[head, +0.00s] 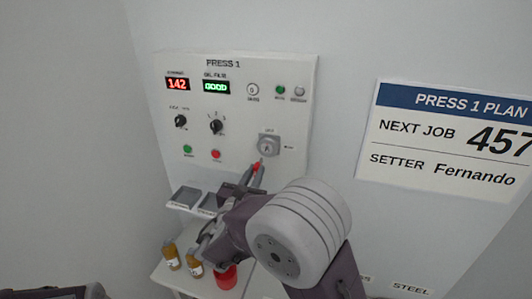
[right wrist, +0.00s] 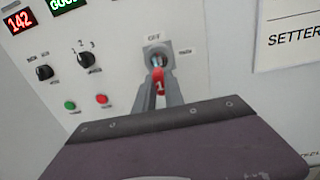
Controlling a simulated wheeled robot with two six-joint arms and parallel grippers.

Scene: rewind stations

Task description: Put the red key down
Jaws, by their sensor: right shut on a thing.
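The red key (head: 256,167) is between the fingertips of my right gripper (head: 257,173), which is shut on it in front of the panel. In the right wrist view the red key (right wrist: 158,80) bears a 1, and the fingers of my right gripper (right wrist: 158,95) are on either side of it. The key points at the grey key switch (right wrist: 157,53) marked OFF; I cannot tell how far it is in. The switch also shows in the head view (head: 268,145). My left gripper is not in view.
The PRESS 1 panel (head: 235,110) has knobs, buttons and lit displays. Below it are small labelled trays, one at the left (head: 186,196). Two amber bottles (head: 171,256) and a red round object (head: 227,277) stand lower down. A plan sign (head: 450,135) is at right.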

